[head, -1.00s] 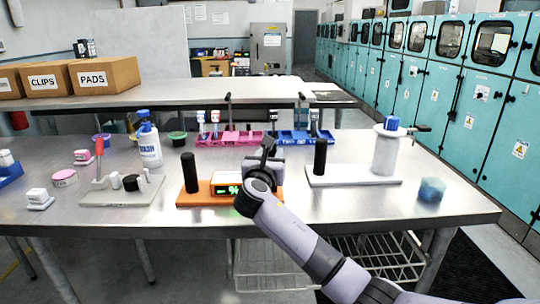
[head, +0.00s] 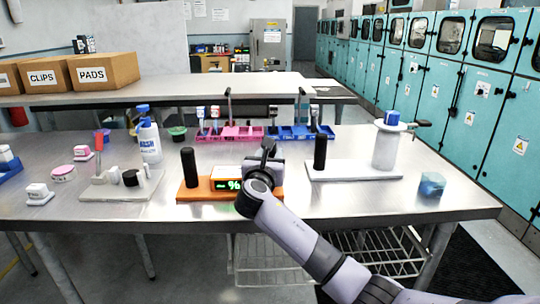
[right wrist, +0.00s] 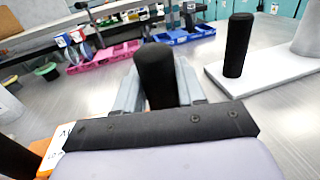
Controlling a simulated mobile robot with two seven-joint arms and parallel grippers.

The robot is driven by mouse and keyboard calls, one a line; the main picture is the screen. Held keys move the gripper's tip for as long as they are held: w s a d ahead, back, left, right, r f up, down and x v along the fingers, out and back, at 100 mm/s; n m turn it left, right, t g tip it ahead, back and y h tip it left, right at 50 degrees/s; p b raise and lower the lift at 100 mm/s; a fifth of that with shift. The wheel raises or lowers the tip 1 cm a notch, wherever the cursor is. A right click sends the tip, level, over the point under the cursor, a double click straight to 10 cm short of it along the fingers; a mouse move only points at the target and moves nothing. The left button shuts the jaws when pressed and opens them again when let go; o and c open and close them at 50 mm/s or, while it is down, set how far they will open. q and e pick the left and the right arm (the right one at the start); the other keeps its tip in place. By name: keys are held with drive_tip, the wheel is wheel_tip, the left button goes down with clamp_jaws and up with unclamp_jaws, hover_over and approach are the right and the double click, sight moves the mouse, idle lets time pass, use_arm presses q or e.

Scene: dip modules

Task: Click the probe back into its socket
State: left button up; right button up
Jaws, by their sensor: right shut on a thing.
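My right gripper (head: 268,152) is above the right end of an orange base (head: 202,194) on the near table. It is shut on a black round-topped cylinder (right wrist: 156,75), which I take to be the probe. The cylinder stands between the fingers in the right wrist view. The orange base carries a small lit display (head: 228,184) and a black post (head: 189,168) at its left end. My gripper and arm hide the right end of the base, so the socket and the cylinder's lower end cannot be seen. My left gripper is not in view.
A white base (head: 350,171) with a black post (head: 320,152) and a white cylinder (head: 384,150) stands to the right. Pink bins (head: 232,133) and blue bins (head: 290,132) are behind. A bottle (head: 149,142) and a grey board (head: 110,188) are to the left.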

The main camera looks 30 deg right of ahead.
drive_tip(key=shift+c, duration=0.4)
drive_tip(key=o, duration=1.8)
drive_tip(key=shift+r+p, duration=0.5)
drive_tip(key=shift+p, duration=0.1)
wheel_tip(320, 180, up, 4)
drive_tip(key=p, duration=0.4)
drive_tip(key=shift+f, duration=0.2)
drive_tip(key=shift+r+p, duration=1.2)
drive_tip(key=shift+p, duration=0.2)
drive_tip(key=shift+r, duration=1)
